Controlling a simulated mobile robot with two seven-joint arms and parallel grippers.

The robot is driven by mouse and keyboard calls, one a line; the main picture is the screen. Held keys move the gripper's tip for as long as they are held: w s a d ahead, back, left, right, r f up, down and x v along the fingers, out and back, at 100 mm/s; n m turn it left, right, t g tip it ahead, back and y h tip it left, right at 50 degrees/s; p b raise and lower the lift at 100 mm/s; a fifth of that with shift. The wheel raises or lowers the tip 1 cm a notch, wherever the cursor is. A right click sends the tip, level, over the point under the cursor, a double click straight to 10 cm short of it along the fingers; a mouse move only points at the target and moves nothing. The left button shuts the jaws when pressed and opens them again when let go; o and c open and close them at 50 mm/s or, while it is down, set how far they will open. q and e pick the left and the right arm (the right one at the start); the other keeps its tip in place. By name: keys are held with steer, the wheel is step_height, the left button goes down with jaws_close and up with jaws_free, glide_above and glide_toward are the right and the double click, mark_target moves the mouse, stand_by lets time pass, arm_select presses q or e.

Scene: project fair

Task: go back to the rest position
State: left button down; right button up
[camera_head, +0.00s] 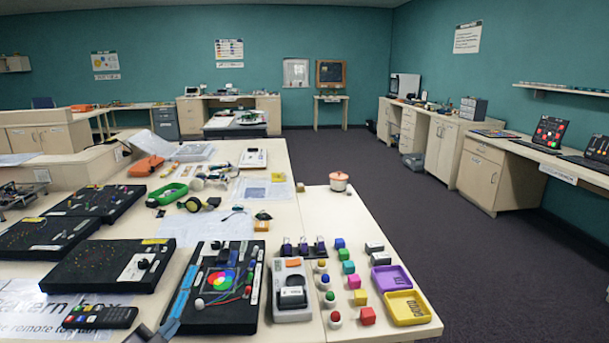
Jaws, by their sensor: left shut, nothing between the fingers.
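My left gripper (155,332) shows only in part at the bottom edge, left of the middle. It is shut and empty, close to the black board with a colour wheel (221,283) and to the right of a black remote (101,317). Most of the left arm is out of the picture. My right gripper is not in view.
The table carries black boards (108,265), a grey device (291,289), coloured cubes and domed pieces, a purple tray (393,279) and a yellow tray (407,308). A pot (339,181) stands further back. Open dark floor (480,270) lies to the right.

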arm_select(q)
steer(key=s+f+n+g+y, duration=0.2)
steer(key=s+f+n, duration=0.3)
steer(key=s+f, duration=0.4)
steer(key=s+f+n+g+y, duration=0.2)
steer(key=s+f+n, duration=0.3)
steer(key=s+f, duration=0.5)
steer(key=s+g, duration=0.1)
steer(key=s, duration=0.4)
steer(key=shift+s+a+f, duration=0.15)
steer(key=shift+f, duration=0.05)
